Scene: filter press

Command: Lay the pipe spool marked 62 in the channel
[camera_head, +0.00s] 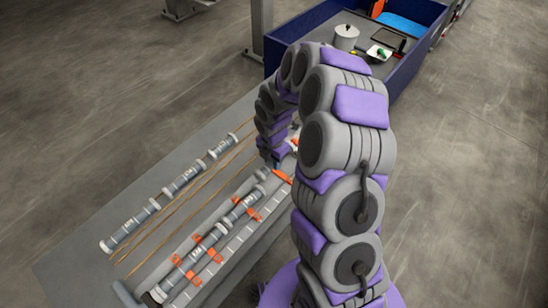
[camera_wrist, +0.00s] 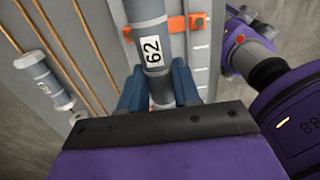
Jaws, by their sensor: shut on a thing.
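The pipe spool marked 62 (camera_wrist: 150,25) is a grey pipe with a white label, seen in the wrist view. My gripper (camera_wrist: 157,82) has its blue fingers shut on both sides of it, just below the label. The spool lines up with the channel (camera_wrist: 190,60), next to an orange clip (camera_wrist: 177,24). I cannot tell whether it rests in the channel or hangs just above it. In the head view, the channel (camera_head: 215,262) runs diagonally with orange clips and holds other spools (camera_head: 240,210). My arm mostly hides my gripper and the held spool there.
Several more labelled spools (camera_head: 180,184) lie in a row on the left of the bench (camera_head: 75,262), beside thin copper-coloured rods (camera_head: 185,208). One spool (camera_wrist: 45,88) shows left in the wrist view. A blue-walled bin (camera_head: 400,75) with a pot (camera_head: 346,37) stands at the back.

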